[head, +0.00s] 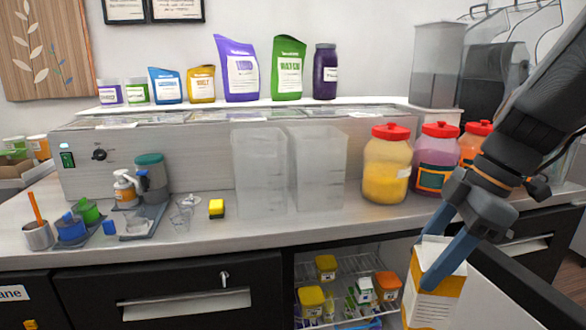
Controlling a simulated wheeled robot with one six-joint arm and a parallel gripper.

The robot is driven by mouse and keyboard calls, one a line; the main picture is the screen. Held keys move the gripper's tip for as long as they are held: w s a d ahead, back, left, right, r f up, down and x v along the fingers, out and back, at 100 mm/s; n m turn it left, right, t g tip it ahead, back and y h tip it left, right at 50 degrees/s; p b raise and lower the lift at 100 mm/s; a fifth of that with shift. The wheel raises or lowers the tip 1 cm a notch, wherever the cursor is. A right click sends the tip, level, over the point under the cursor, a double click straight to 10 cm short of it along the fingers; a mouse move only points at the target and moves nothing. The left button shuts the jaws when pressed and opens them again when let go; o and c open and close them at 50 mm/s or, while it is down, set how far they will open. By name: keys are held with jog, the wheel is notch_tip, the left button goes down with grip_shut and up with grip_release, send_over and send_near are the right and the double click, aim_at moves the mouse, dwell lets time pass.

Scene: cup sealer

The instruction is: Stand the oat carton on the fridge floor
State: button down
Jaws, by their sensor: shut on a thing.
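The open fridge (345,268) is under the counter, just left of the carton. Its wire shelf holds several yellow and orange-lidded tubs. The fridge floor cannot be made out.
The open fridge door (520,285) stands to the right of the carton. The counter edge (330,240) runs above the fridge opening. Red-lidded jars (387,165) and clear bins (318,170) stand on the counter. Black drawers (170,298) are left of the fridge.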

jog(key=w+d+f+m+t+h, duration=0.1)
jog(key=w+d+f+m+h, duration=0.1)
jog(key=w+f+m, duration=0.5)
jog(key=w+d+f+m+t+h, duration=0.1)
jog(key=w+f+m+t+h, duration=0.1)
jog(key=w+f+m, duration=0.6)
notch_tip(320, 180, down, 7)
jog(key=shift+w+d+m, duration=0.3)
jog(key=shift+w+d, duration=0.1)
jog(key=shift+w, duration=0.05)
jog(key=shift+a, duration=3.45)
notch_tip(320, 180, down, 12)
jog(key=s, duration=0.2)
jog(key=shift+s, duration=0.3)
jog(key=shift+r, duration=0.1)
